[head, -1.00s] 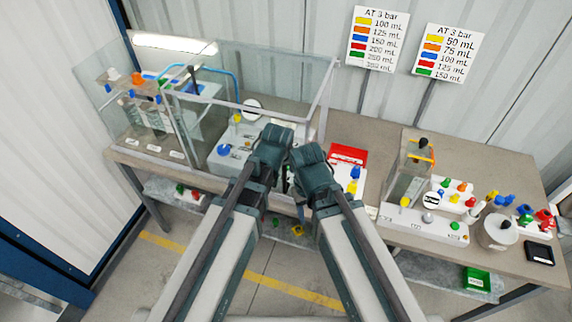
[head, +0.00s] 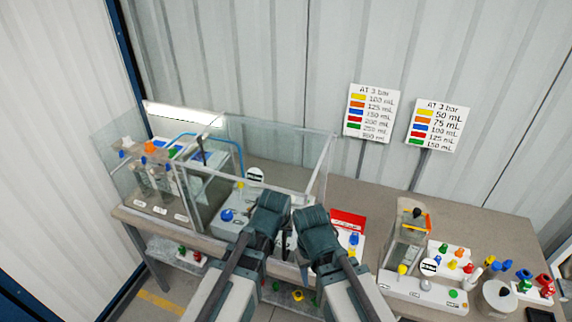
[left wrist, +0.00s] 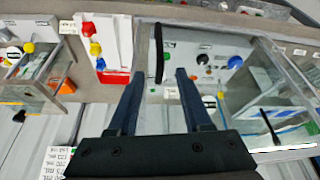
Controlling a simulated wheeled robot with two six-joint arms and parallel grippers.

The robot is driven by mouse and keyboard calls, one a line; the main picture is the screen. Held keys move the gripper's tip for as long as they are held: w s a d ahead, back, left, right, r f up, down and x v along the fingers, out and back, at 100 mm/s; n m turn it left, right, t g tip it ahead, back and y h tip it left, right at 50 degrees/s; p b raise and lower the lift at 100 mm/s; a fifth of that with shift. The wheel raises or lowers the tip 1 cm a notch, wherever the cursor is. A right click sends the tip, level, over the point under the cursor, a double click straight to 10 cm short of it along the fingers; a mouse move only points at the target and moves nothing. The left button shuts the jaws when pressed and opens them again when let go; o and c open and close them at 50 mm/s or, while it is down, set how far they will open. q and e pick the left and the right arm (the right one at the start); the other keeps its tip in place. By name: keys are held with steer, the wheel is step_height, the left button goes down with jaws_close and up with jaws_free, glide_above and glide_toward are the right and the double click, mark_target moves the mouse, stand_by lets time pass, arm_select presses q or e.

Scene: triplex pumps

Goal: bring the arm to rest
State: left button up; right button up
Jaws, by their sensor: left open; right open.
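My left gripper (head: 272,203) is in the middle of the head view, in front of the glass-walled enclosure on the bench. In the left wrist view its two dark fingers (left wrist: 159,76) are apart with nothing held between them. A black handle-like bar (left wrist: 159,53) shows between and beyond the fingers; I cannot tell if they touch it. My right gripper (head: 312,222) is just right of the left one and a little lower, in front of the bench. Its fingertips are hidden in the head view, and no held object shows.
The glass enclosure (head: 325,165) stands behind the left gripper. A pump station with a clear tank (head: 408,236) and coloured nozzles (head: 541,287) stand farther right. Two volume signs (head: 369,112) rise behind the bench (head: 480,225).

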arm_select(q)
steer(key=s+a+f+g+b, duration=0.1)
steer(key=s+f+b, duration=0.3)
steer(key=f+b, duration=0.3)
steer(key=s+f+m+g+y+b, duration=0.1)
steer(key=s+f+g+b, duration=0.1)
steer(key=s+f+b, duration=0.2)
steer(key=s+a+f+m+g+b, duration=0.1)
steer(key=s+f+b, duration=0.4)
steer(key=f+b, duration=0.4)
step_height(320, 180, down, 2)
steer(key=shift+a+f+g+y+b, duration=0.1)
steer(key=shift+a+g+y+b, duration=0.2)
steer(key=shift+g+y, duration=0.1)
